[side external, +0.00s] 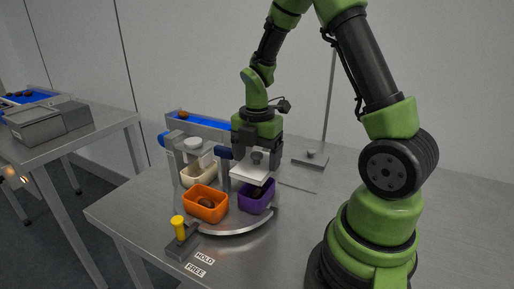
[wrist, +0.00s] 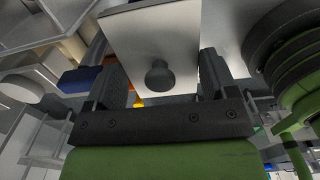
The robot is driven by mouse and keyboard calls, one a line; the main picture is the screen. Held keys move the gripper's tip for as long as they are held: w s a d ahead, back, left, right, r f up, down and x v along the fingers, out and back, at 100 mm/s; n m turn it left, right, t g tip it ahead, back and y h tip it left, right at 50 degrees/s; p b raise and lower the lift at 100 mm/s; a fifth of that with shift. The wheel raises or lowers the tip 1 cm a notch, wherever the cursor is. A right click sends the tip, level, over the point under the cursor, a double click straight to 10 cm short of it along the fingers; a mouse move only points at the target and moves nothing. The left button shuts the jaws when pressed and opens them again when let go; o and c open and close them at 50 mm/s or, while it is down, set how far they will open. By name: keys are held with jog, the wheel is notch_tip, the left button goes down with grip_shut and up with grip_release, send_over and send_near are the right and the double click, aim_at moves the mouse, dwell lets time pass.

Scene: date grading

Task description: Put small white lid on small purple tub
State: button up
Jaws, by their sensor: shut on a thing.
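My gripper (side external: 257,160) is shut on the small white lid (side external: 250,172), a flat plate with a dark round knob. In the wrist view the lid (wrist: 142,35) lies between the two fingers, its knob facing the camera. The small purple tub (side external: 257,197) stands on the curved metal track in the side view. The lid is above the tub and covers part of its opening from this angle; a dark item shows inside. I cannot tell whether the lid touches the rim.
An orange tub (side external: 206,203) holding a dark date stands left of the purple one, and a cream tub (side external: 198,174) is behind it. A yellow-knobbed lever (side external: 179,228) stands in front. The table (side external: 310,210) is clear to the right, up to my base.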

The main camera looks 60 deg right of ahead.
aim_at(257, 190)
jog(key=shift+f, duration=2.3)
jog(key=shift+f, duration=0.55)
dwell(0.4)
jog(key=o, duration=0.8)
jog(key=shift+w+r, duration=0.1)
jog(key=shift+r, duration=3.45)
